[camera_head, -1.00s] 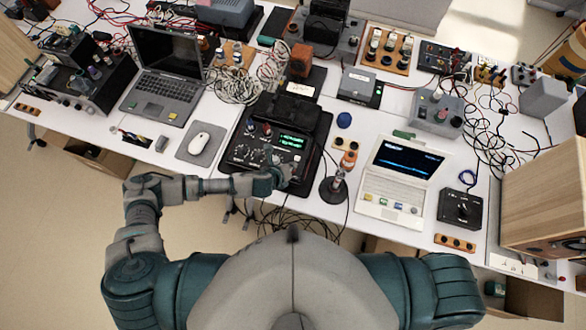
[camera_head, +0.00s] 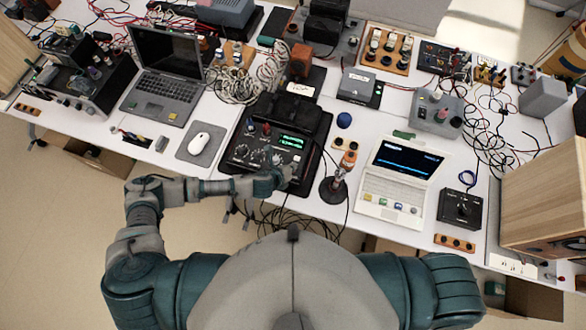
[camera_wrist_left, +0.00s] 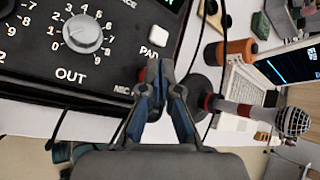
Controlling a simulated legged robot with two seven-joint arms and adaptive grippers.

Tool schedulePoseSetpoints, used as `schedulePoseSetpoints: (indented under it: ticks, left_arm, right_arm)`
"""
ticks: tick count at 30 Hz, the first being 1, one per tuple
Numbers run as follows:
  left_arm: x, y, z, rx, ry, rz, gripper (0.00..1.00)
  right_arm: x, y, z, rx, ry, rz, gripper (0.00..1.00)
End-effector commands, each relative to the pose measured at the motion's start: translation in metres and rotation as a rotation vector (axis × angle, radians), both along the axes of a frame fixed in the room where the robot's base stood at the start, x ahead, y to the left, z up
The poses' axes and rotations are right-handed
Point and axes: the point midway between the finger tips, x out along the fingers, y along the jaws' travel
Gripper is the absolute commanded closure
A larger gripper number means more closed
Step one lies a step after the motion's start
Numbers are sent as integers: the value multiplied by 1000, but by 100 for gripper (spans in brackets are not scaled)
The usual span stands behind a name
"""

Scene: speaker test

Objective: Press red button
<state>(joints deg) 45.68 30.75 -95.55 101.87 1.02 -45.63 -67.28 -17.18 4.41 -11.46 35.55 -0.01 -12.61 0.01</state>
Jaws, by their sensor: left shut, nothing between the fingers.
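The black mixer-like device (camera_head: 240,153) with a green display lies on the table in the head view. Its panel (camera_wrist_left: 35,60) fills the upper left of the left wrist view, with a large "OUT" dial (camera_wrist_left: 83,34) and a white square button (camera_wrist_left: 158,35) beside the word PAD. A small reddish spot (camera_wrist_left: 143,74) shows right by my fingertips, partly hidden; I cannot tell if it is a button. My left gripper (camera_wrist_left: 160,68) is shut and empty at the panel's front right corner. It also shows in the head view (camera_head: 285,178). My right gripper is out of view.
A microphone on a round stand (camera_head: 333,190) stands just right of my left gripper, and its head (camera_wrist_left: 292,121) shows in the wrist view. A white laptop (camera_head: 390,195) is further right. A mouse (camera_head: 200,139) and grey laptop (camera_head: 165,95) lie to the left.

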Motion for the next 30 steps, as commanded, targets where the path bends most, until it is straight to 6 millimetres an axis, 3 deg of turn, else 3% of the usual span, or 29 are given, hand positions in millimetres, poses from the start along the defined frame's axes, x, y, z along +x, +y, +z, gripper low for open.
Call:
schedulePoseSetpoints:
  ticks: [30]
  left_arm:
    - [0,0,-10,0,0,0,100]
  right_arm:
    - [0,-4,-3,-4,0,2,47]
